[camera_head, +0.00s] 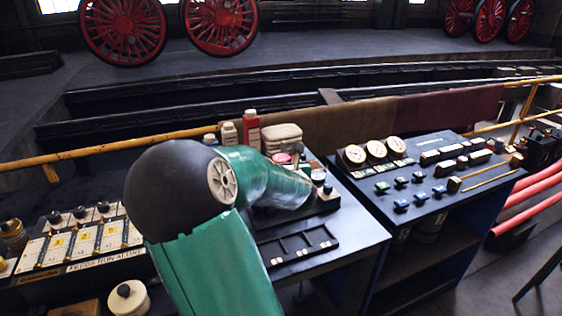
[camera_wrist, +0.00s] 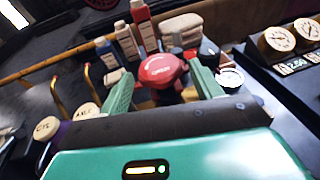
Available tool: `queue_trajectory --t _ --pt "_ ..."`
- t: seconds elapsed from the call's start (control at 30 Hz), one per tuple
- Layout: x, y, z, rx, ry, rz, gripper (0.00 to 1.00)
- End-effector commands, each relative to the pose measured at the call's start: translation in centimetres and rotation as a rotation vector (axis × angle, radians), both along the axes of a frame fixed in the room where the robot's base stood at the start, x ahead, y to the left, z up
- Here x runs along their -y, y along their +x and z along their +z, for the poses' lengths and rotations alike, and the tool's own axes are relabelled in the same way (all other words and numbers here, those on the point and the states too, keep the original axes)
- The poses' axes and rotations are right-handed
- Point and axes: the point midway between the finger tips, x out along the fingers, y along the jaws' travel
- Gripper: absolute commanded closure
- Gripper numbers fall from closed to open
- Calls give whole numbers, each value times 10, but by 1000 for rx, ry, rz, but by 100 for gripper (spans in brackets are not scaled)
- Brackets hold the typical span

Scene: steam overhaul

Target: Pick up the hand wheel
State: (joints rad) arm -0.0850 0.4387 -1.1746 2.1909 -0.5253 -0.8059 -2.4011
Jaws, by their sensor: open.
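A small part of a red disc, which looks like the same wheel, shows in the head view (camera_head: 281,158) beyond my arm. My gripper (camera_wrist: 158,84) is open, with one green finger to the left of the wheel and one to the right. The wheel lies between and slightly beyond the fingertips; I cannot tell whether either finger touches it. What is under the wheel is partly hidden by my gripper body.
Several bottles, including a red one (camera_head: 251,130), and a stack of folded cloths (camera_head: 282,137) stand just behind. A gauge (camera_wrist: 231,77) sits close to the right finger. A second bench with gauges (camera_head: 376,150) is at right.

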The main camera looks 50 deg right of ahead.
Motion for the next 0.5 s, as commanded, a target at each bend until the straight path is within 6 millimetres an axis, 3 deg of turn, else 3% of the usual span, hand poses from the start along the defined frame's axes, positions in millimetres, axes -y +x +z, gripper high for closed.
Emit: queue_trajectory --t 0.2,0.5 --pt "21 24 -5 -2 -2 0 36" --pt "24 28 -6 -1 -1 0 36"
